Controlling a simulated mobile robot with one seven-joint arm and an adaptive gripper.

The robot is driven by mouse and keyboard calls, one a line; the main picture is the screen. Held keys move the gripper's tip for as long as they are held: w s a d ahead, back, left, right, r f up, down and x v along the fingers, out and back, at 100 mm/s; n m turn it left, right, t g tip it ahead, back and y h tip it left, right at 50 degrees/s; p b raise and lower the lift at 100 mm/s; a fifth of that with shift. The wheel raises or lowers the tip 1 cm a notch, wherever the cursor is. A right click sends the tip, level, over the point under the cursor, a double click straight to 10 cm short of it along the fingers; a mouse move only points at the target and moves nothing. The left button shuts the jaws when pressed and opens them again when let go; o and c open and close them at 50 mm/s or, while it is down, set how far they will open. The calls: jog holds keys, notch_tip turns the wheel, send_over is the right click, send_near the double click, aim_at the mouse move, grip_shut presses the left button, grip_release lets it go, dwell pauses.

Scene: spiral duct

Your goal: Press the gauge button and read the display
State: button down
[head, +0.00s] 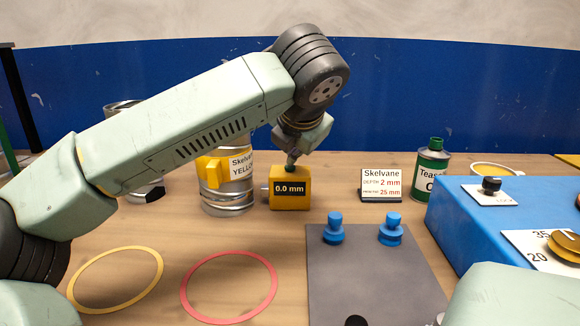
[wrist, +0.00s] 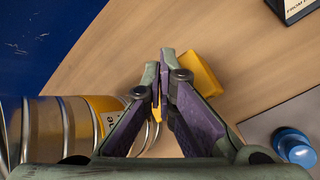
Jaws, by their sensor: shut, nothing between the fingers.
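The gauge (head: 289,203) is a yellow box on the table, near the middle of the head view. Its dark display (head: 289,188) reads 0.0 mm. A small stub sticks out from its left side. My gripper (head: 291,164) is shut and empty, pointing down with its fingertips at the top of the gauge. The button is hidden by the fingertips, and I cannot tell whether they touch it. In the wrist view the gauge (wrist: 202,73) shows partly behind the closed fingertips (wrist: 166,53).
Blue knobs (head: 391,230) sit on a grey mat (head: 370,275). A blue box (head: 480,230) fills the right.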

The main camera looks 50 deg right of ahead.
aim_at(294, 167)
dwell(0.5)
jog(key=shift+r+p, duration=0.45)
jog(key=shift+r, duration=0.3)
jog(key=shift+r+p, duration=1.7)
jog(key=shift+r, duration=0.8)
jog(key=shift+f, duration=0.1)
